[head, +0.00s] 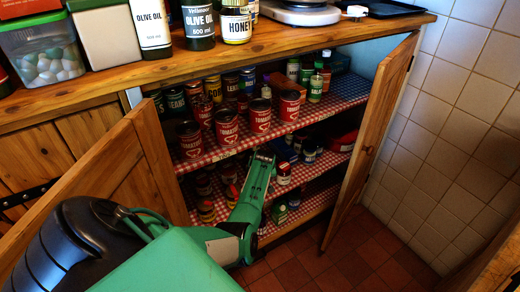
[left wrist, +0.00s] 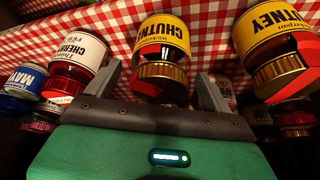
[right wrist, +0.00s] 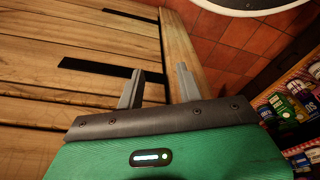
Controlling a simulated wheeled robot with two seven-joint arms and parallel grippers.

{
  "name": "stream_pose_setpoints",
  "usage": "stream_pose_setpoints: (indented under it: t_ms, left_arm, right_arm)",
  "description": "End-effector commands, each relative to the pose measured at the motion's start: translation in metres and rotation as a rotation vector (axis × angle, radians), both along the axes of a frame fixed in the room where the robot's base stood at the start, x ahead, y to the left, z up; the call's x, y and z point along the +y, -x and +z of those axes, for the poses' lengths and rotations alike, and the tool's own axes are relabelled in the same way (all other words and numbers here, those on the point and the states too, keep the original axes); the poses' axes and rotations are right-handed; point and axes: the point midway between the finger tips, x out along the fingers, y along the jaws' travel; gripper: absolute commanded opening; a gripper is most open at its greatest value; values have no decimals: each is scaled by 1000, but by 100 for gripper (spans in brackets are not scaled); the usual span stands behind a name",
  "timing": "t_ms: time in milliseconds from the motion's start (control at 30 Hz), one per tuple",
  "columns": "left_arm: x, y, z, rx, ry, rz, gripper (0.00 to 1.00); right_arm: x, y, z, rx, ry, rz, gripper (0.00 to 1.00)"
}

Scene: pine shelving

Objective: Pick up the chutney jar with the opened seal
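In the left wrist view a chutney jar (left wrist: 163,37) with a yellow label and gold lid shows between and beyond the fingertips of my left gripper (left wrist: 162,82). A red strip and a dark patch cross it near the lid. A second yellow-labelled chutney jar (left wrist: 268,35) is at the right, with a wider slanting red band near its lid. I cannot tell surely which seal is opened. My left gripper is open and empty, low in the cupboard; its arm shows in the head view. My right gripper (right wrist: 157,84) is open and empty, beside wooden planks.
A cherry jar (left wrist: 75,55) and a blue-labelled jar (left wrist: 25,80) flank the chutney jars on checked cloth. Tomato cans (head: 227,127) stand on the shelf above. Open wooden doors (head: 370,125) bound the cupboard on both sides.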

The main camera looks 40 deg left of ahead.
Motion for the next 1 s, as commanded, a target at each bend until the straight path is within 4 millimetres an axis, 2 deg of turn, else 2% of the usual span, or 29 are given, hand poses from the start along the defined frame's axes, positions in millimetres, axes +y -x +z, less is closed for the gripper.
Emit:
stream_pose_setpoints:
  t_ms: [33,267,567,767,1000]
  left_arm:
    - [0,0,0,0,0,0,74]
    - [0,0,0,0,0,0,30]
    - [0,0,3,-1,-2,0,30]
    - [0,0,19,-3,-2,0,30]
    - [-33,24,16,0,0,-2,30]
  right_arm:
    - [0,0,0,0,0,0,36]
    - [0,0,0,-1,0,0,36]
    - [-1,-1,0,-2,1,0,36]
    - [-1,-1,-1,-3,1,0,36]
    - [-2,6,-31,10,7,4,36]
